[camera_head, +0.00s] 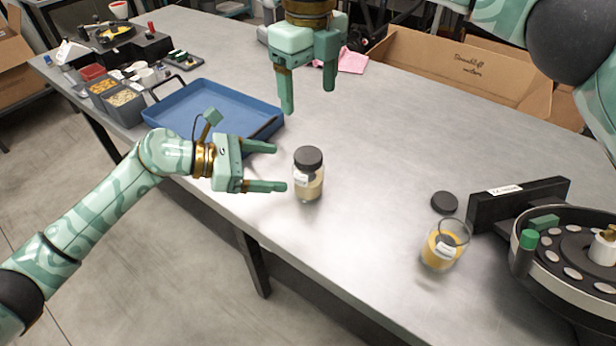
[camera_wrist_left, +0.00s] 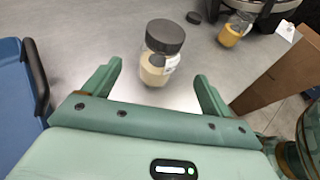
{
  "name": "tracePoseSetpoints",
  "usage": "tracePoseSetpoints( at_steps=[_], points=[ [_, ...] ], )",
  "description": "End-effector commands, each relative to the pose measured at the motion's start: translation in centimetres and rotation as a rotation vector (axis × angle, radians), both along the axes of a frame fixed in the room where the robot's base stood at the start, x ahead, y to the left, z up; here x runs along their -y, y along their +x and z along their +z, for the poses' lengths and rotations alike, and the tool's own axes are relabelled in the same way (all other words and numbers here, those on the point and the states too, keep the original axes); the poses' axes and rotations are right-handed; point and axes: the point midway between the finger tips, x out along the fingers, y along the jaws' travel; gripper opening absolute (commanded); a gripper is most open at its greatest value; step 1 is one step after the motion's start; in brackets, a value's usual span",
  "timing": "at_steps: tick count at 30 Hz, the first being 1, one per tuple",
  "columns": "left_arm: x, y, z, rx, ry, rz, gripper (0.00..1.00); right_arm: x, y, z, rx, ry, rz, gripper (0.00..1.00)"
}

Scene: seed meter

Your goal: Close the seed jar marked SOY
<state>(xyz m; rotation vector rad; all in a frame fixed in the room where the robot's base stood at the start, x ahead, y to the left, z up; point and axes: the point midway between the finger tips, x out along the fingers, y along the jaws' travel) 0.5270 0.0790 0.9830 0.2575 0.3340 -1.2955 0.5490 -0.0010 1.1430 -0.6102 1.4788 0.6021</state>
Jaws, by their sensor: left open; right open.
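A glass jar (camera_head: 309,187) of pale seeds stands upright with a black lid (camera_head: 308,159) on its mouth; it also shows in the left wrist view (camera_wrist_left: 155,70). Its label is too small to read. A second glass jar (camera_head: 440,250) with yellow contents stands open at the right, and a black lid (camera_head: 445,202) lies on the table behind it. I cannot read which is marked SOY. My left gripper (camera_head: 280,167) is open and empty, just left of the lidded jar, its fingers pointing at it. My right gripper (camera_head: 308,99) is open and empty above the table, behind the lidded jar.
A blue tray (camera_head: 215,101) lies at the left behind my left gripper. A black block (camera_head: 515,204) and the round seed meter (camera_head: 570,262) stand at the right. A cardboard box (camera_head: 470,70) is at the back. The table between the jars is clear.

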Motion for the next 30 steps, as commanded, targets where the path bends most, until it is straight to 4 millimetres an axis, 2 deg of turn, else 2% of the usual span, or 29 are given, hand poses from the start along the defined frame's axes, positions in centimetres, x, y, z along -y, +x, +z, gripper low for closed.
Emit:
tracePoseSetpoints(
  at_steps=[1, 6, 12, 30],
  points=[
    [-1.2, -0.3, 0.5, 0.001, 0.002, 0.002, 0.85, 0.0, 0.0, 0.2, 0.001, 0.000, 0.000, 0.74],
    [-4.3, -1.1, 1.8, 0.000, 0.002, 0.002, 0.85, 0.0, -0.1, 0.4, 0.001, 0.000, 0.000, 0.74],
    [-6.3, -1.6, 2.6, -0.001, 0.000, 0.000, 0.85, 0.0, -0.1, 0.4, 0.001, 0.000, 0.000, 0.74],
    [-6.7, -1.7, 2.9, 0.000, -0.001, -0.001, 0.85, 0.0, -0.1, 0.4, 0.002, -0.001, 0.000, 0.74]
  ],
)
